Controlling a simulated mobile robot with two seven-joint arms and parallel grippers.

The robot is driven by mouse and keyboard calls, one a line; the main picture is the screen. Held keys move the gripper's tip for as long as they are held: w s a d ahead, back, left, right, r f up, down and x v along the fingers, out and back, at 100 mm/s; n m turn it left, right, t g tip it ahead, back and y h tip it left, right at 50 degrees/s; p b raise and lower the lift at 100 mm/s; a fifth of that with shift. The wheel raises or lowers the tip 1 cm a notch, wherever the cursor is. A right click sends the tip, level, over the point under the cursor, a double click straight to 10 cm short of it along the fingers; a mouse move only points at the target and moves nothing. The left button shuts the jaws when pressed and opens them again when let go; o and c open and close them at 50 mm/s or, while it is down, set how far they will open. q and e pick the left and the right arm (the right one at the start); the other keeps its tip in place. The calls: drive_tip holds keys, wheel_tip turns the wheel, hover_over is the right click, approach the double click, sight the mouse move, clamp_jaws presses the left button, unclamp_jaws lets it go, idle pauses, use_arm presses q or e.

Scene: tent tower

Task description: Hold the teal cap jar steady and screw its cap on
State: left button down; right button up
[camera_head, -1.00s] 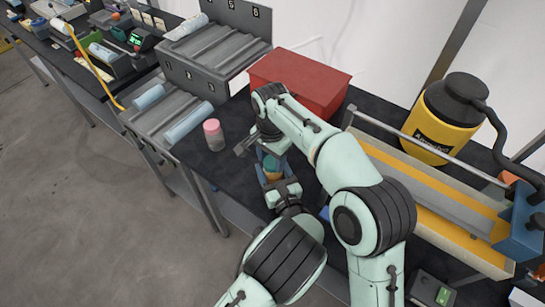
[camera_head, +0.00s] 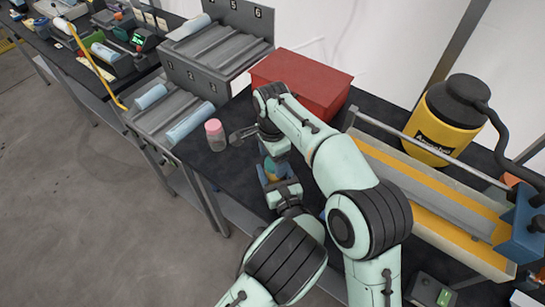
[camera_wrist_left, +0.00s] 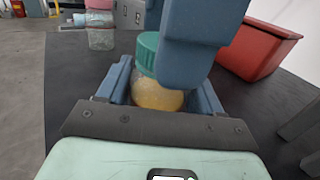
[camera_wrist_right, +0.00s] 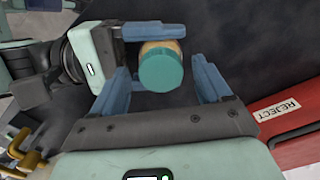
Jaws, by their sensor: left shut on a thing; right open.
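The teal cap jar (camera_wrist_left: 157,94) has a clear body with yellow-orange contents. My left gripper (camera_wrist_left: 165,88) is shut on its body and holds it upright above the table. The teal cap (camera_wrist_right: 161,70) sits at the top of the jar; whether its thread is engaged cannot be told. My right gripper (camera_wrist_right: 165,84) is open, with its blue fingers on either side of the cap and gaps visible between. In the left wrist view one right finger (camera_wrist_left: 190,50) hides part of the cap. In the head view the right arm partly covers the jar (camera_head: 271,168).
A pink-capped jar (camera_head: 215,135) stands on the black table to the left. A red box (camera_head: 300,82), marked REJECT in the right wrist view (camera_wrist_right: 300,135), stands behind. Roller racks (camera_head: 180,112) lie left, and a yellow canister (camera_head: 445,120) and long trough (camera_head: 430,205) lie right.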

drive_tip(key=shift+r, duration=2.2)
drive_tip(key=shift+c, duration=0.3)
